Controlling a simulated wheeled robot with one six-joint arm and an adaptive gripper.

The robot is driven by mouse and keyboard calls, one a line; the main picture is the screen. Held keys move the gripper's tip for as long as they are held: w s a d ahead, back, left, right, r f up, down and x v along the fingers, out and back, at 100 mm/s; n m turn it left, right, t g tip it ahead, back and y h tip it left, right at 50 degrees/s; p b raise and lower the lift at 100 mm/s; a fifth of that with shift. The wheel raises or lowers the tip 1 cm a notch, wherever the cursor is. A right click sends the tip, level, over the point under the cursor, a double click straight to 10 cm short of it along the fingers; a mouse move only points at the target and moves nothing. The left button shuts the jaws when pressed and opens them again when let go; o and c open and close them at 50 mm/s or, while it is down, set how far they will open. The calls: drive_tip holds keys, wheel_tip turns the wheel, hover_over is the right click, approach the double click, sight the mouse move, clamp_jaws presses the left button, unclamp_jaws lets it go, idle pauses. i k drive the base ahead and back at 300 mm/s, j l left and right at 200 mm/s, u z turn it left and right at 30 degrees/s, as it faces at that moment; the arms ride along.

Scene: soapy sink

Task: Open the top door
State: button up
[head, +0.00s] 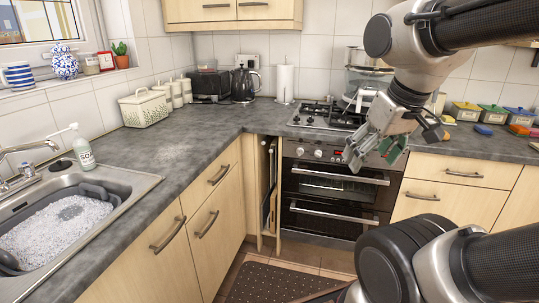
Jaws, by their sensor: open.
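The built-in oven (320,208) under the hob has two dark glass doors, one above the other. Its top door (325,186) is closed, with a long silver bar handle (325,173) across its upper edge. The lower door (325,226) is also closed and has its own bar handle (325,212). My gripper (371,157) is open and points down, showing in front of the oven's upper right part. It covers part of the control panel. I see no contact with the handle, but the exact gap is hard to judge.
The hob (318,117) and worktop (190,138) lie above the oven. A narrow open gap with trays (268,190) is left of it. Wooden drawers (462,174) stand right. The sink (85,215) holds suds. A dark mat (270,284) lies on the floor before the oven.

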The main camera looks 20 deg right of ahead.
sight(389, 181)
drive_tip(key=i+l, duration=0.6)
drive_tip(key=l, duration=0.25)
drive_tip(key=i+l, duration=0.25)
drive_tip(key=l, duration=0.15)
